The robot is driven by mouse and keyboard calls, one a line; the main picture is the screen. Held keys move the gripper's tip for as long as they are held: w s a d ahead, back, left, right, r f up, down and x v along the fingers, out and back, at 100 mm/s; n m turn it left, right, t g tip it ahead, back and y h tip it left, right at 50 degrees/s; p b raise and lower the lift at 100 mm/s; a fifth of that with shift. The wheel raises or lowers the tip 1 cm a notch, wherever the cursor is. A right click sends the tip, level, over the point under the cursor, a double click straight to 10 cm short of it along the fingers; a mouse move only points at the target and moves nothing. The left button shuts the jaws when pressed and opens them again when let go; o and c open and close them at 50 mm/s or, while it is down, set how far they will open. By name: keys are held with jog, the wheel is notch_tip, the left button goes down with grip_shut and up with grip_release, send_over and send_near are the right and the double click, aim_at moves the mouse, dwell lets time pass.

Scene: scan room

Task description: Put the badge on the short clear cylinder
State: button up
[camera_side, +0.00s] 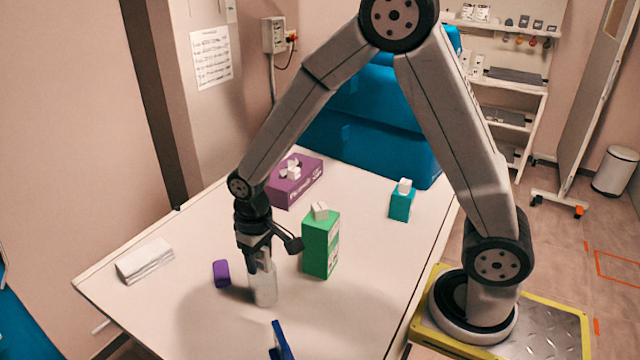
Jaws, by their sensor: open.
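A pale, see-through cylinder (265,290) stands upright on the table, directly below my gripper (259,262). My gripper points down with its jaws open at the cylinder's upper end. I cannot tell whether the fingers touch it, and they partly hide its top. No badge can be made out for certain. A small purple piece (221,273) with rounded corners is on the table just left of the cylinder, and a flat dark-blue piece (280,343) stands tilted near the front edge. I cannot tell whether either is the badge.
A green carton (320,245) stands close right of the gripper. Behind are a purple tissue box (293,183) and a small teal box (401,205). The table (350,310) is clear at the front right.

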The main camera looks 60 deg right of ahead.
jog(key=shift+r, duration=0.15)
notch_tip(320, 180, up, 12)
jog(key=shift+r, duration=0.1)
dwell(0.6)
jog(key=shift+s, duration=0.1)
dwell(0.4)
jog(key=s+d+f+t, duration=0.2)
jog(key=s+d+f, duration=0.3)
jog(key=s+f, duration=0.3)
jog(key=shift+s+f+t, duration=0.15)
jog(key=shift+s+t, duration=0.15)
jog(key=shift+s, duration=0.65)
dwell(0.5)
